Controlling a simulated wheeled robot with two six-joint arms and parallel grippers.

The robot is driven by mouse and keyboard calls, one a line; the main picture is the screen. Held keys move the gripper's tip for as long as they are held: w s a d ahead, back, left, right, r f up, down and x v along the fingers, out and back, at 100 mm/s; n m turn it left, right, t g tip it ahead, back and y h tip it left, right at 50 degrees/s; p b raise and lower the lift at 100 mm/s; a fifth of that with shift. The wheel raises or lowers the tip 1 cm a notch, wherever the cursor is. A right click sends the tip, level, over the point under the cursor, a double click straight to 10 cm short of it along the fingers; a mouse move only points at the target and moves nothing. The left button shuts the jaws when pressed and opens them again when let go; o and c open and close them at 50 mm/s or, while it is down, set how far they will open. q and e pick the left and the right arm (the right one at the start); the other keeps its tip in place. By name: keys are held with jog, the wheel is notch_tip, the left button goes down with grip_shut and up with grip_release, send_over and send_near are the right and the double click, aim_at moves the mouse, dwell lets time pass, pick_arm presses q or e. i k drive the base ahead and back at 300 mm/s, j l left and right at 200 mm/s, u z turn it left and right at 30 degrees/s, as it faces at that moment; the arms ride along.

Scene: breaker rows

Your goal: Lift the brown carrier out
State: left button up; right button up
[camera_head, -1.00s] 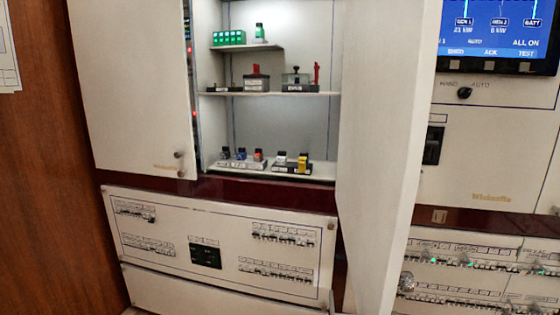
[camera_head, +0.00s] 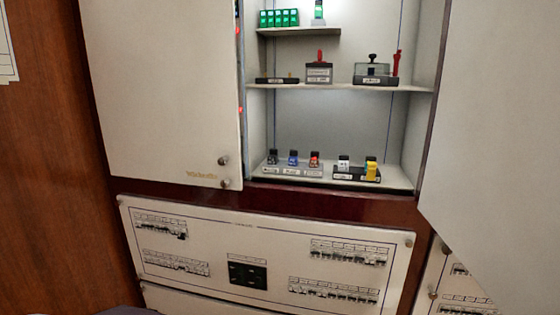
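An open cabinet holds small labelled items on three levels. On the middle shelf, a dark brownish box with a red upright handle (camera_head: 319,72) stands near the centre, with a pale label on its front. It may be the brown carrier; its colour is hard to tell at this size. To its right stands a greyish, see-through box with a black knob (camera_head: 372,69) on a dark labelled base. A low dark tray (camera_head: 276,80) lies to its left. Neither of my grippers is in view.
The left cabinet door (camera_head: 165,90) and right door (camera_head: 500,120) stand open. Green blocks (camera_head: 279,18) sit on the top shelf. Small coloured items, including a yellow one (camera_head: 371,168), stand on the bottom level. A breaker panel (camera_head: 215,225) is below.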

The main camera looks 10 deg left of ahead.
aim_at(314, 155)
jog(key=i+u, duration=0.4)
jog(key=i+l+u, duration=0.15)
jog(key=i+u, duration=0.3)
jog(key=i, duration=0.15)
